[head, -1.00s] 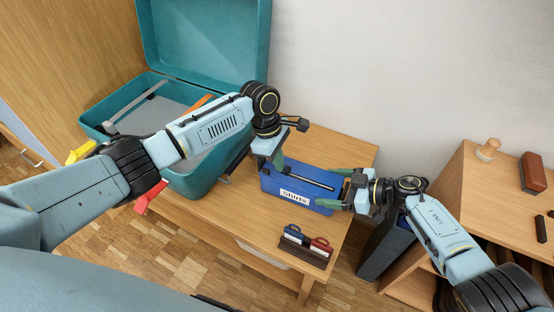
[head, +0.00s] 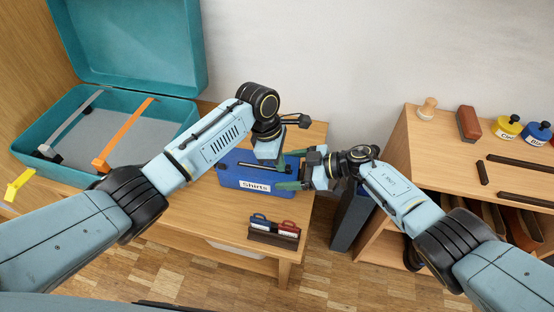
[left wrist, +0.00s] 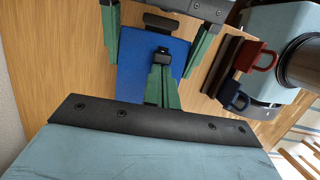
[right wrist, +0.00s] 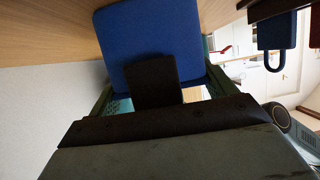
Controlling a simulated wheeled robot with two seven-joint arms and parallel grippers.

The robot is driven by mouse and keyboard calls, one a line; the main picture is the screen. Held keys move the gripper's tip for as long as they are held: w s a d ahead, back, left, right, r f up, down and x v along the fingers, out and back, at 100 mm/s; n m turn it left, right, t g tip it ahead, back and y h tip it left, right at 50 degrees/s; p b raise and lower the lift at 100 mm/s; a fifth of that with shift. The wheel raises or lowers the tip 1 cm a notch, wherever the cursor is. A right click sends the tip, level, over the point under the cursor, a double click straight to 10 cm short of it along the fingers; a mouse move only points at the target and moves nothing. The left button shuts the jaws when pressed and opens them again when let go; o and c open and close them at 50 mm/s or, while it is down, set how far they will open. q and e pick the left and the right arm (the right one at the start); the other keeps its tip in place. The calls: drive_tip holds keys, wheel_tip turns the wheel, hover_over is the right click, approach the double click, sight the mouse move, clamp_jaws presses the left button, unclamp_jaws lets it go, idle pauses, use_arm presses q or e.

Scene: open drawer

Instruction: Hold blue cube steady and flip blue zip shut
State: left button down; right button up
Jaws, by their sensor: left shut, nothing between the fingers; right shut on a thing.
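The blue cube (head: 232,177), a flat box with a white "Shirts" label (head: 255,186), lies on the wooden table. It also shows in the left wrist view (left wrist: 135,62) and the right wrist view (right wrist: 150,35). My right gripper (head: 288,170) is shut on its right end, one green finger along each side. My left gripper (left wrist: 163,70) is shut and empty, pointing down over the cube's top near the right gripper. A small black piece (left wrist: 162,54), perhaps the zip pull, shows at its tip. The left hand hides most of the zip in the head view.
An open teal suitcase (head: 185,108) with grey and orange straps stands at left. A brown stand (head: 272,238) with blue (head: 260,219) and red (head: 288,228) locks sits in front of the cube. A grey bin (head: 348,222) and wooden shelf (head: 445,150) are at right.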

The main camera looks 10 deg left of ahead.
use_arm(q)
drive_tip(key=a, duration=0.4)
drive_tip(key=shift+w+a+r, duration=0.1)
drive_tip(key=shift+w+a, duration=0.05)
drive_tip(key=shift+a, duration=0.05)
drive_tip(key=v, duration=0.9)
drive_tip(key=shift+r, duration=0.45)
drive_tip(key=shift+d, duration=0.1)
use_arm(e)
drive_tip(key=o, duration=1.1)
drive_tip(key=shift+c, duration=0.2)
